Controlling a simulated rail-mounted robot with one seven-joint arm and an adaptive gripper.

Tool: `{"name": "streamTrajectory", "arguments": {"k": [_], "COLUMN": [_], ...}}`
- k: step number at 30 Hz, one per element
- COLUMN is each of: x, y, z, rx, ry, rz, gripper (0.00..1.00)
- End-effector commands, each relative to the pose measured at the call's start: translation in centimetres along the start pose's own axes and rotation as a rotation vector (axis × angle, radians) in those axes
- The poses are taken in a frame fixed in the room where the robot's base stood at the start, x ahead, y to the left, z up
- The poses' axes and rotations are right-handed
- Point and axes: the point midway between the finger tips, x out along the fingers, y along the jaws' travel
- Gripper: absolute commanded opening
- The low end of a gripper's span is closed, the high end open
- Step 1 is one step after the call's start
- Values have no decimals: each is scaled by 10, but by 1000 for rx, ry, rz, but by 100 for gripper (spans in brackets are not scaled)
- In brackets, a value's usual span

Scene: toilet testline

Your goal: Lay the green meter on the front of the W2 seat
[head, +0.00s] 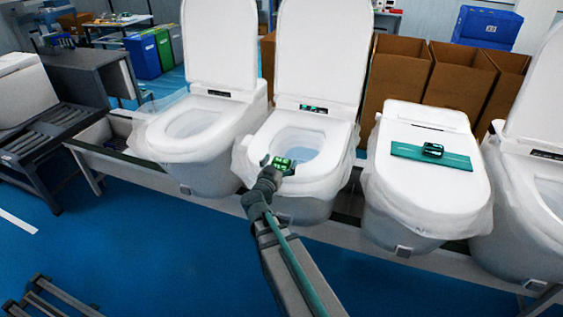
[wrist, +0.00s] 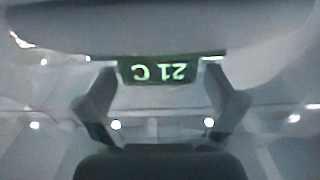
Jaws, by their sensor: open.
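The green meter (head: 282,163) is at the front of the second toilet from the left, over the front rim of its open seat (head: 262,143). In the wrist view the meter (wrist: 158,70) shows "21 C" upside down, with the pale seat surface beyond it. My gripper (head: 281,164) is open, with a finger on each side of the meter. I cannot tell whether the fingers touch it or whether it rests fully on the seat. I see no readable W2 label.
The raised lid (head: 322,50) stands behind the seat. To the right, a closed toilet lid (head: 390,185) bears a teal plate (head: 458,160) with a dark handled item (head: 433,150). Another open toilet (head: 190,125) stands to the left. Cardboard boxes (head: 398,75) stand behind.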

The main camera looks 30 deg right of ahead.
Motion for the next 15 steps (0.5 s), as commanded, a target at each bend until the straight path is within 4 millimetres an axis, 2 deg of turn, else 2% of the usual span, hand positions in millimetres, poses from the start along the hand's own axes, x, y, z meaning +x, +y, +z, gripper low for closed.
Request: {"name": "streamTrajectory", "arguments": {"k": [9, 11, 15], "x": [-67, -69, -78], "y": [3, 1, 1], "z": [3, -6, -6], "rx": [-1, -3, -5], "ry": [0, -3, -4], "rz": [-2, 0, 2], "gripper": [93, 93, 93]}}
